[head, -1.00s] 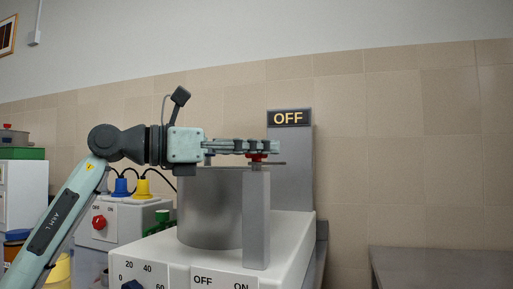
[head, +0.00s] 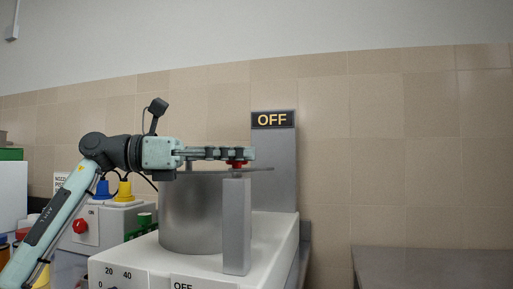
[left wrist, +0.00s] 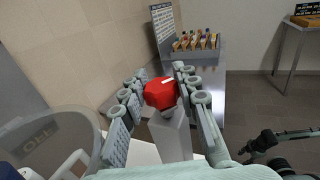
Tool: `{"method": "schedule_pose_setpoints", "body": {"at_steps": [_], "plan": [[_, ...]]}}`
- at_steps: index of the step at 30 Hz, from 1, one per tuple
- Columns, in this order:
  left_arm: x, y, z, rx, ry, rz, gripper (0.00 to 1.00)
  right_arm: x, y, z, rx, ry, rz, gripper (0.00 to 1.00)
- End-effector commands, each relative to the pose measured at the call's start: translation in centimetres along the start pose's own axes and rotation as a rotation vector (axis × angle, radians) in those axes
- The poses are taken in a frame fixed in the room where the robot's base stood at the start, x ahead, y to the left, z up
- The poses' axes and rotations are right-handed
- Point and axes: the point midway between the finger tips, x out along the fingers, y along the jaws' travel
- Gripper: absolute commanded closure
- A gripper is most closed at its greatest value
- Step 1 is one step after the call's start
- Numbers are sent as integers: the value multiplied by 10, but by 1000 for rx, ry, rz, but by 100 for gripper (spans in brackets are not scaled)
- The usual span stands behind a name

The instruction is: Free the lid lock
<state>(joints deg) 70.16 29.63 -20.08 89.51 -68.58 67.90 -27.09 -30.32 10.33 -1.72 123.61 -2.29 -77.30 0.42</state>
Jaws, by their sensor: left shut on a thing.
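The lid lock is a red knob (head: 237,164) above a grey upright post (head: 237,225), beside a metal drum (head: 190,215) on a white machine. In the left wrist view the red knob (left wrist: 159,93) has a white mark on top. My left gripper (head: 246,154) lies level and is shut on the knob; in the left wrist view its fingers (left wrist: 158,95) stand on both sides of it. A thin lid edge (head: 262,169) shows past the knob. My right arm (left wrist: 285,140) seems to show at the lower right of the wrist view; its jaws are unclear.
A sign reading OFF (head: 272,120) stands on a column behind the drum. A machine with a red knob and blue and yellow plugs (head: 124,190) is at left. A grey table (head: 430,268) is at right. A bottle rack (left wrist: 196,44) stands beyond the post.

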Motion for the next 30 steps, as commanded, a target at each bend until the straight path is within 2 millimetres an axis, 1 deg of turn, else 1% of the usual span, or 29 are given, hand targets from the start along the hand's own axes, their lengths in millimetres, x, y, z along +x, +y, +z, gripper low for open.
{"method": "schedule_pose_setpoints", "body": {"at_steps": [1, 3, 11, 12, 17, 26, 30], "plan": [[-5, 1, 0, 0, -2, -4, 100, 1, 0, 0, 0, 1, -1, 60], [-8, 1, 0, 0, -3, -11, 100, 2, -1, 0, -1, 1, -2, 60], [-8, 1, 0, 1, -3, -13, 100, 2, -1, 0, -1, 1, -1, 60], [-8, 1, 0, 1, -3, -12, 68, 2, -1, 0, -1, 1, -1, 60], [-8, 1, 0, 1, -3, -12, 48, 2, 0, 0, -1, 1, -1, 60], [-8, 1, 0, 1, -3, -11, 47, 2, -1, 0, -3, -1, -1, 60], [-20, 2, -1, 1, -1, -9, 47, 2, -1, 0, -3, -1, -1, 60]]}}
